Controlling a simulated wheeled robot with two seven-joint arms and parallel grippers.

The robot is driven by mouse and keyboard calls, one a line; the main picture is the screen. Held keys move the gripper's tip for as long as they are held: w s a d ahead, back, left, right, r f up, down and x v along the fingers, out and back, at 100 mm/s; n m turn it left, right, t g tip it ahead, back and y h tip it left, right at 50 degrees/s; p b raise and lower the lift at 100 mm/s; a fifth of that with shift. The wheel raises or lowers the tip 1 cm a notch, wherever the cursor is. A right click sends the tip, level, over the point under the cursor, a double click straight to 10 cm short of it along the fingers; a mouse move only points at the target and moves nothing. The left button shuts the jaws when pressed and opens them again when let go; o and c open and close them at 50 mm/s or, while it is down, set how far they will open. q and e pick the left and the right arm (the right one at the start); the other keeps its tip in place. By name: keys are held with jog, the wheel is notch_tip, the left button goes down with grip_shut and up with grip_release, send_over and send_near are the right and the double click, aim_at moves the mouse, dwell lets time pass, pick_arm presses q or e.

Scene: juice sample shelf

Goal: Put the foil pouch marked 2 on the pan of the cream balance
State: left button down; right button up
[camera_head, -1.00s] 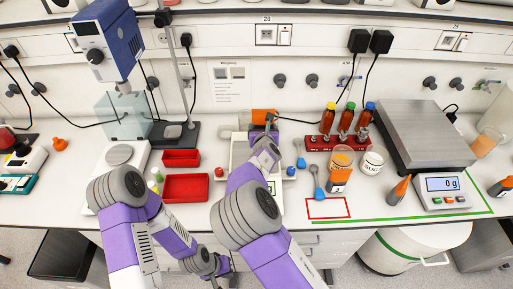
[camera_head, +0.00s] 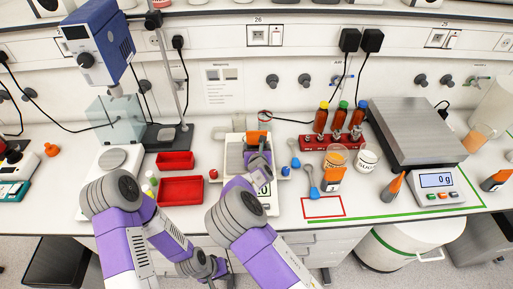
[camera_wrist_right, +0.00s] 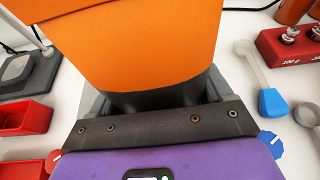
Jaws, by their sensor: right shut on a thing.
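My right gripper (camera_head: 257,148) is shut on an orange foil pouch (camera_head: 257,138), which fills the upper middle of the right wrist view (camera_wrist_right: 130,45). No number is readable on it. Pouch and gripper are above the cream balance (camera_head: 268,202), between its red knob (camera_head: 213,174) and blue knob (camera_head: 285,171). The gripper and pouch largely hide the pan, and I cannot tell whether the pouch touches it. My left gripper (camera_head: 207,268) is low in front of the bench, empty as far as I see; its fingers are unclear.
Other orange pouches stand to the right, one (camera_head: 333,179) by the red outlined square (camera_head: 323,207). Red trays (camera_head: 181,190) lie left of the balance. Blue spoons lie beside the balance.

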jog(key=shift+f, duration=0.15)
jog(key=o, duration=1.1)
jog(key=shift+o, duration=0.2)
jog(key=shift+r, duration=0.2)
jog(key=v, duration=1.2)
